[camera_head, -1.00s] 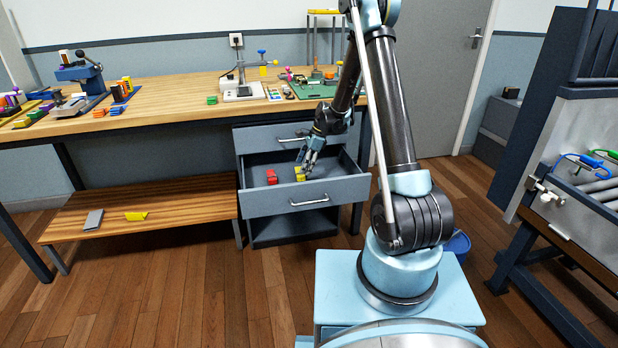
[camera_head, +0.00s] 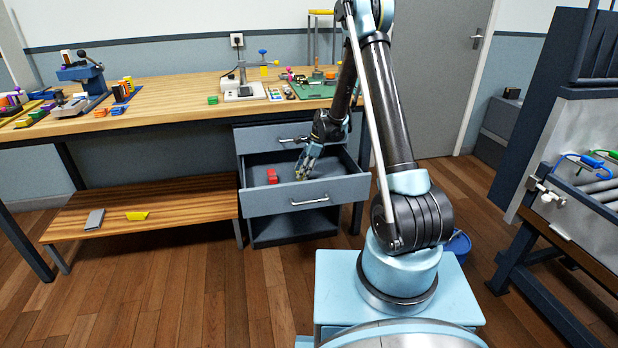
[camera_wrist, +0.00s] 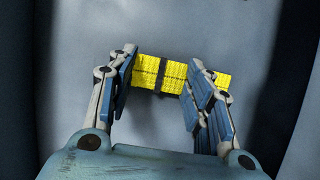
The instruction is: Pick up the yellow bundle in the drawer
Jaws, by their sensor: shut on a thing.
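The yellow bundle (camera_wrist: 148,72) has a dark strap around its middle and is at the drawer floor in the wrist view. My gripper (camera_wrist: 160,88) is shut on it, with one finger at its left end and the other toward its right. A bit of yellow shows past the right finger. In the head view my gripper (camera_head: 303,172) is down inside the open drawer (camera_head: 305,196), and the bundle is mostly hidden by the fingers. Whether the bundle is off the drawer floor I cannot tell.
A red bundle (camera_head: 272,176) lies in the drawer left of my gripper. The drawer's front and side walls surround the gripper. The workbench top (camera_head: 180,105) is above, with tools and small blocks. A lower shelf (camera_head: 150,205) holds a yellow piece (camera_head: 137,215) and a grey piece.

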